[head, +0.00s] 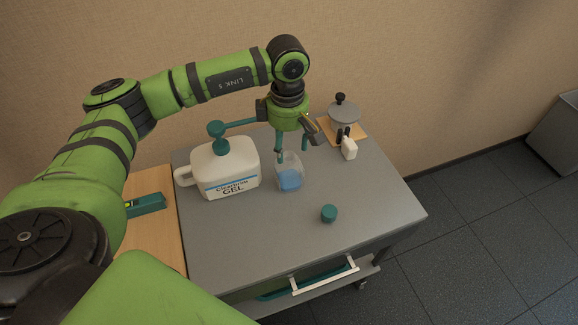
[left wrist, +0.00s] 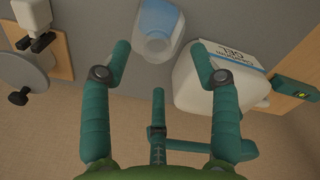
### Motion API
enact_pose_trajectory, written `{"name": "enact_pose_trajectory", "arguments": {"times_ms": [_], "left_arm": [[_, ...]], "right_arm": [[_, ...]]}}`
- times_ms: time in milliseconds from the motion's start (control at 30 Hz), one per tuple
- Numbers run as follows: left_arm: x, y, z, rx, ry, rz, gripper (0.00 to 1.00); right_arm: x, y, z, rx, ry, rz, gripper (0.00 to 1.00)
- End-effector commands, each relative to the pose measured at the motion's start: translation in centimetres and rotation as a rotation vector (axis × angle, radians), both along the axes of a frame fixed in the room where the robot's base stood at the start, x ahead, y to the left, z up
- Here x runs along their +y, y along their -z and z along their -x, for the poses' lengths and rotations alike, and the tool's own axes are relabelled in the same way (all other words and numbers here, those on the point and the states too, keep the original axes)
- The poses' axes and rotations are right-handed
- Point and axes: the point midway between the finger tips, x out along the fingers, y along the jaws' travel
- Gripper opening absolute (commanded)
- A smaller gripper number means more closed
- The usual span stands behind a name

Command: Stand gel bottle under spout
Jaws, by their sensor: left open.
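The gel bottle (head: 290,180), clear with blue contents, stands on the grey table. It also shows in the left wrist view (left wrist: 155,25). My left gripper (head: 292,150) is open above it; in the wrist view its fingertips (left wrist: 160,50) are spread to either side of the bottle's near end, with visible gaps. A white jug labelled GEL (head: 228,175) stands left of the bottle, with a teal pump (head: 218,139) on top. Its teal spout (head: 240,123) reaches right, its end hidden behind my gripper; it also shows in the wrist view (left wrist: 158,125). My right gripper is out of view.
A teal cap (head: 329,213) lies right of the bottle on the grey table (head: 260,245). A teal device (head: 146,206) lies on a wooden surface at left. The table front is clear.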

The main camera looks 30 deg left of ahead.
Motion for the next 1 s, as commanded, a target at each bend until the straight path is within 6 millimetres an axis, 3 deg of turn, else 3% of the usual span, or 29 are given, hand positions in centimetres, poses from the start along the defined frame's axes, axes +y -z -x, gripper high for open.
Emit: {"name": "enact_pose_trajectory", "arguments": {"times_ms": [100,200,533,567,700,1000], "left_arm": [[-0.2,1.6,0.0,0.005,0.0,-0.001,0.61],[-0.2,3.1,-0.1,0.004,0.0,-0.001,0.61],[-0.2,4.1,-0.1,0.0,0.0,0.0,0.61],[-0.2,4.1,-0.1,0.0,0.0,0.0,0.53],[-0.2,4.1,-0.1,0.0,0.0,0.0,0.0],[-0.2,4.1,-0.1,0.002,0.0,-0.001,0.0]], "right_arm": [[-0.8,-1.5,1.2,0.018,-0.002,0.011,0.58],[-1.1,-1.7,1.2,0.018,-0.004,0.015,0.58],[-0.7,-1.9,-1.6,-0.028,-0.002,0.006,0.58],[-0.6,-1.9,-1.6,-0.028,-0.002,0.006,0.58],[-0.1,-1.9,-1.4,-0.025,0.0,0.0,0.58],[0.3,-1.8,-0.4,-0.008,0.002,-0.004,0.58]]}}
